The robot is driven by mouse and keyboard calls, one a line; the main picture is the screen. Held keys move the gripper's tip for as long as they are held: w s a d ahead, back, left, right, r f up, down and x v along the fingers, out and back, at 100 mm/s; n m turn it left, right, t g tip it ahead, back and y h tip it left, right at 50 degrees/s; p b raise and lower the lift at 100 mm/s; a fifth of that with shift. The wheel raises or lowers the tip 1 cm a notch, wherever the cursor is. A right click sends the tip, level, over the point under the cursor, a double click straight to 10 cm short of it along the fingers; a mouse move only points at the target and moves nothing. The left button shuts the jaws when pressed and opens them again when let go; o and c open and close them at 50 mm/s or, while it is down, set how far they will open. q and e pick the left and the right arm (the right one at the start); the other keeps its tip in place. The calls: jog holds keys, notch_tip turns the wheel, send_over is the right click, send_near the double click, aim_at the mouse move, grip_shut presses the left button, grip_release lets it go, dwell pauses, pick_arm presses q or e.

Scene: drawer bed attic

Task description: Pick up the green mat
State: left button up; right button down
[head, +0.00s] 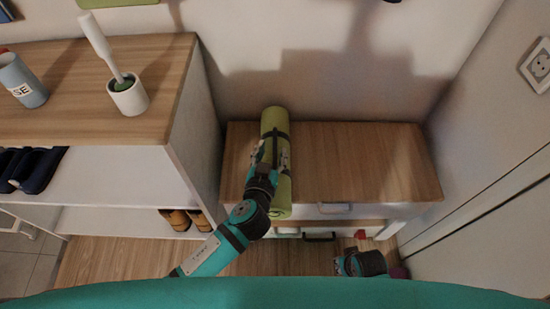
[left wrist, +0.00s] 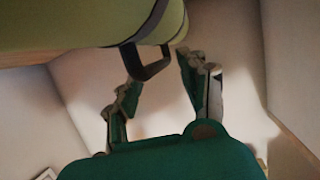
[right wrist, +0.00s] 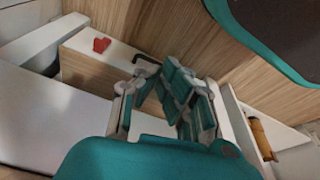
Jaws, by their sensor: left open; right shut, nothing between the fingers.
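The green mat (head: 276,125) is rolled up with dark straps. In the left wrist view the fingers (left wrist: 160,75) are spread, with the handle near the gap. My right gripper (right wrist: 170,85) is shut and empty, low in front of the chest (head: 350,165).
A shelf unit (head: 60,95) stands at the left with a white brush holder (head: 128,97) and a cup (head: 22,80) on top. Shoes (head: 178,219) sit on its lower shelf. A red heart (right wrist: 100,45) is near my right gripper. A wall closes the right.

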aim_at(275, 144)
pick_arm(q)
jog(key=x, duration=0.4)
jog(key=shift+s, duration=0.1)
jog(key=shift+w+d+f, duration=0.1)
jog(key=shift+w, duration=0.1)
jog(key=shift+c, duration=0.5)
jog(key=c, duration=0.7)
grip_shut()
pick_arm(e)
jog(key=shift+r, duration=0.6)
jog(key=shift+w+r, duration=0.1)
jog(key=shift+w, duration=0.15)
